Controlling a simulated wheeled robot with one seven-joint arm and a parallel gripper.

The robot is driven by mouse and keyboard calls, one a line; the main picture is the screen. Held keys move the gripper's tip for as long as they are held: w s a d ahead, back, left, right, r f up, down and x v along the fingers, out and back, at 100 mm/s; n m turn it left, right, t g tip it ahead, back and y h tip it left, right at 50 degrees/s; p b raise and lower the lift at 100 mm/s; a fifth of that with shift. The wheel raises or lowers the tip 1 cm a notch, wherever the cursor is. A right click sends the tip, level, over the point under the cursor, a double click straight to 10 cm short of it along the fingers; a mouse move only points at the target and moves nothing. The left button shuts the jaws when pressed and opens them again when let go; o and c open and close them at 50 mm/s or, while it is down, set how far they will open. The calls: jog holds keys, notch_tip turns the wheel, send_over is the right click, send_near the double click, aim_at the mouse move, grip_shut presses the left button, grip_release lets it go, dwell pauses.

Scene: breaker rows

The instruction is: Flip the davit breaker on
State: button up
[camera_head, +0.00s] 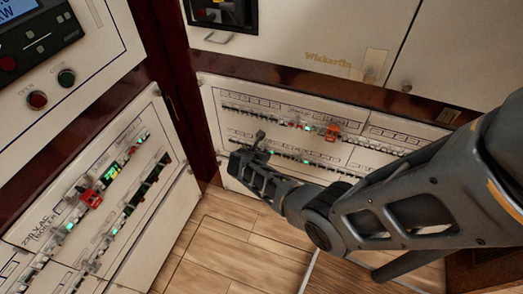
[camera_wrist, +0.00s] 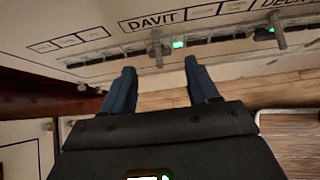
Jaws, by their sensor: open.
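The davit breaker (camera_wrist: 157,48) shows in the wrist view as a small grey lever standing out from a dark slot strip. The label DAVIT (camera_wrist: 157,19) is printed on the panel by it, and a green light (camera_wrist: 179,44) glows just to its right. My gripper (camera_wrist: 160,68) is open, with its two fingers apart and pointing at the strip. The lever lies in line with the gap between the fingertips; I cannot tell whether they touch it. In the head view my gripper (camera_head: 248,153) is close to the lower breaker row and hides part of it.
A similar lever (camera_wrist: 277,28) with its own green light stands to the right in the wrist view. The breaker panel (camera_head: 375,140) has two rows and an orange-red piece (camera_head: 332,131) on the upper one. Another breaker panel (camera_head: 40,210) stands at left. Wooden floor (camera_head: 235,245) lies below.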

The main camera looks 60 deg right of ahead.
jog(key=shift+p+v, duration=0.35)
jog(key=shift+v, duration=1.45)
